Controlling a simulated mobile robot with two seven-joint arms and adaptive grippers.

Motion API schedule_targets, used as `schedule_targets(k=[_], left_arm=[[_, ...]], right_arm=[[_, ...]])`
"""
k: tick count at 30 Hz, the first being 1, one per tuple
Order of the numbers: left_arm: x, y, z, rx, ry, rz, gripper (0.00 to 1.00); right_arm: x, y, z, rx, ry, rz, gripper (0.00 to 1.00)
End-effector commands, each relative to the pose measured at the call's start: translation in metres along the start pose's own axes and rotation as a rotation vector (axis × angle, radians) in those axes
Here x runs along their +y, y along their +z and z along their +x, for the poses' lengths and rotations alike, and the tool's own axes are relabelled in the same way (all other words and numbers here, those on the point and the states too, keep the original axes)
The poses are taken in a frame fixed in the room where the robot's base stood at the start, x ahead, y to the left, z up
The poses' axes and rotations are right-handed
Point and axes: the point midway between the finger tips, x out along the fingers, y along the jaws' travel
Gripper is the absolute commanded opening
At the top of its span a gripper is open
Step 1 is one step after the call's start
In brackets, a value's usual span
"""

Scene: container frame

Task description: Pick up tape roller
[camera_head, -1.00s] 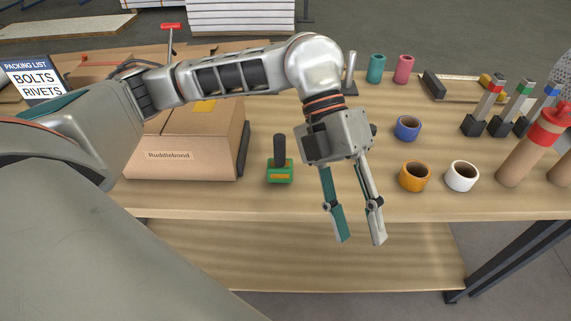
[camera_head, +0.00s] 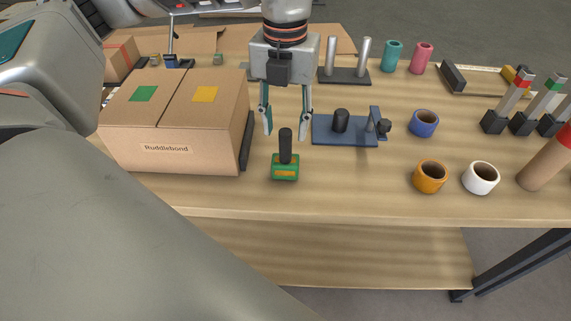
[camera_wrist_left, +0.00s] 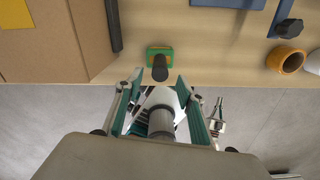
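A green block with an upright black handle, which looks like the tape roller (camera_head: 285,171), stands on the table near its front edge, right of the cardboard box. It also shows in the left wrist view (camera_wrist_left: 159,66), just beyond the fingertips. My left gripper (camera_head: 287,126) points down with its fingers apart and empty. In the head view the fingertips appear on either side of the handle's top, but how far above or behind it they are is hard to tell. The open fingers (camera_wrist_left: 157,84) also show in the left wrist view.
The cardboard box (camera_head: 192,126) stands close on the left. A blue base with a black cylinder (camera_head: 340,121) is just right of the gripper. Blue (camera_head: 424,124), orange (camera_head: 430,177) and white (camera_head: 481,178) tape rolls lie further right. The table front is clear between roller and rolls.

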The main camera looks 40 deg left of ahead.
Motion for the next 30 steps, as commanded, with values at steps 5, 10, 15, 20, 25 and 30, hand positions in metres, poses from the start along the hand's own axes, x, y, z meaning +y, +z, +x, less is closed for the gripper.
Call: schedule_targets(k=[5, 10, 15, 20, 25, 30], left_arm=[[0.002, 0.003, 0.027, 0.004, 0.002, 0.001, 0.38], [0.002, 0.004, 0.041, 0.003, 0.001, 0.001, 0.38], [0.001, 0.004, 0.042, 0.002, -0.001, 0.001, 0.38], [0.001, 0.004, 0.041, 0.002, 0.000, 0.001, 0.15], [0.001, 0.004, 0.041, 0.001, -0.002, 0.001, 0.00], [0.001, 0.004, 0.041, 0.001, -0.002, 0.001, 0.00]], right_arm=[[0.000, 0.001, 0.000, -0.002, 0.000, -0.001, 0.00], [0.000, 0.002, 0.000, -0.003, 0.000, -0.001, 0.00], [0.000, 0.002, 0.000, -0.004, -0.001, -0.001, 0.00], [0.000, 0.002, 0.000, -0.003, -0.001, -0.001, 0.00], [0.000, 0.002, 0.000, -0.003, -0.001, -0.001, 0.00], [0.000, 0.002, 0.000, -0.003, -0.001, -0.001, 0.00]])
